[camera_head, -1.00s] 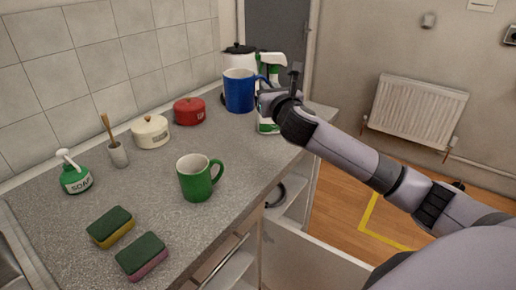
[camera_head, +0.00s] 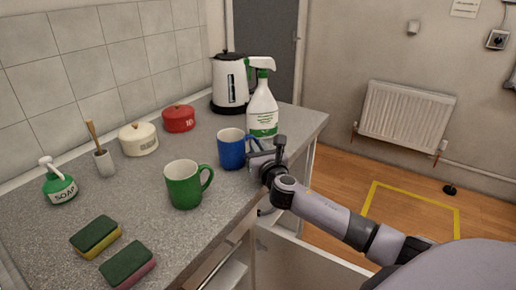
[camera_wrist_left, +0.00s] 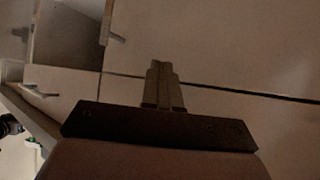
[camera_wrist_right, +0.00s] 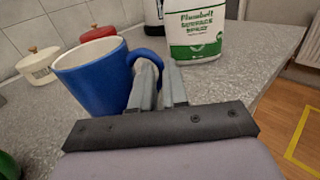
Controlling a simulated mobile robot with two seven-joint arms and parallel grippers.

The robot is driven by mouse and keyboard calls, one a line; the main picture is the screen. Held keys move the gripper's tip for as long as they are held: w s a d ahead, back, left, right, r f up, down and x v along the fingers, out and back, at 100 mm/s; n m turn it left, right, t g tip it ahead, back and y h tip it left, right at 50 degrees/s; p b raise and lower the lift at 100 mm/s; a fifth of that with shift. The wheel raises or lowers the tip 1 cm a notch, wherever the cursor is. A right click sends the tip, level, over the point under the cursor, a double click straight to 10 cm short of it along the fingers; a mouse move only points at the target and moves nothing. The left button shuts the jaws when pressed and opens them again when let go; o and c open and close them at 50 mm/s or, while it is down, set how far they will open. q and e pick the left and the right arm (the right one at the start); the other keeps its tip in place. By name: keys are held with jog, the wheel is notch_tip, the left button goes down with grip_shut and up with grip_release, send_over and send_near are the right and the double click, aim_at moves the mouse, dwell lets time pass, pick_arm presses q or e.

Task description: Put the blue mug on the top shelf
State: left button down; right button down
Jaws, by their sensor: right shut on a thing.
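The blue mug (camera_head: 231,149) is upright at the counter's right side in the head view, behind the green mug (camera_head: 184,184). My right gripper (camera_head: 258,152) is shut on its handle from the right. The right wrist view shows the blue mug (camera_wrist_right: 95,78) with the handle between the fingers (camera_wrist_right: 160,88). I cannot tell whether its base touches the counter. My left gripper (camera_wrist_left: 160,72) has its fingers together and empty in its dim wrist view; it is out of the head view.
The spray bottle (camera_head: 262,112) and kettle (camera_head: 229,84) stand behind the blue mug. Red pot (camera_head: 179,119), cream pot (camera_head: 138,139), brush holder (camera_head: 104,163), soap bottle (camera_head: 60,186) and two sponges (camera_head: 96,237) are on the left. Floor is open at right.

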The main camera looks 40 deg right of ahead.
jog(key=shift+r, duration=0.1)
jog(key=shift+f, duration=0.25)
jog(key=c, duration=1.1)
grip_release()
jog(key=shift+c, duration=0.2)
